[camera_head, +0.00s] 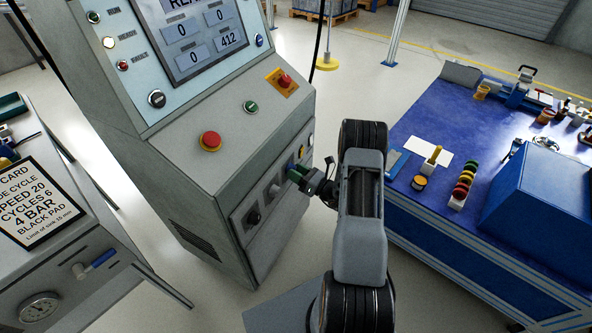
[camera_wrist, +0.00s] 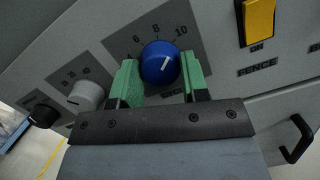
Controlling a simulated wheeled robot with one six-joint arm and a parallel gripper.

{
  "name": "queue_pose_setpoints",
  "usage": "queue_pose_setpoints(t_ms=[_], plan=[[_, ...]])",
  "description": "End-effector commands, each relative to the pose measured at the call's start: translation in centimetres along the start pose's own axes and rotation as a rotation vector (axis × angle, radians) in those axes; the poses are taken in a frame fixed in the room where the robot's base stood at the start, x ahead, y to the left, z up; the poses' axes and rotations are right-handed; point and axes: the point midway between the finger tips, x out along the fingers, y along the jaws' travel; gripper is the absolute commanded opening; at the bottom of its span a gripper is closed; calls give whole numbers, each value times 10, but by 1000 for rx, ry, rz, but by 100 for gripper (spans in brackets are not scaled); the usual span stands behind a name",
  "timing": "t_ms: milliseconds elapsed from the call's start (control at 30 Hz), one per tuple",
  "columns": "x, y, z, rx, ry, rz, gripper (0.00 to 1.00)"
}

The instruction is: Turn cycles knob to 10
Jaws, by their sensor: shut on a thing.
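The blue cycles knob (camera_wrist: 158,64) sits on a grey dial plate in the wrist view, with the marks 6, 8 and 10 around its top. In the head view my gripper (camera_head: 304,177) is at the slanted front panel of the grey control cabinet (camera_head: 178,160). It largely hides the knob there.
A grey knob (camera_wrist: 86,95) and a black knob (camera_wrist: 43,114) lie left of the blue one. A yellow switch (camera_wrist: 258,22) marked FENCE is at upper right. A red stop button (camera_head: 210,140) sits above the panel. A blue-topped bench (camera_head: 440,110) stands right of my arm.

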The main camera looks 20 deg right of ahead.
Motion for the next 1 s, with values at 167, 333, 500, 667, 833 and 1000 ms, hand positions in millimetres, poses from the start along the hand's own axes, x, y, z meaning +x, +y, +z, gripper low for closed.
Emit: queue_pose_setpoints(t_ms=[167,333,500,667,833,1000], plan=[[-1,4,-4,119,12,-19,18],[-1,4,-5,190,13,-30,18],[-1,4,-6,232,13,-37,18],[0,4,-6,248,13,-39,18],[0,4,-5,251,12,-39,18],[0,5,-5,250,11,-38,18]])
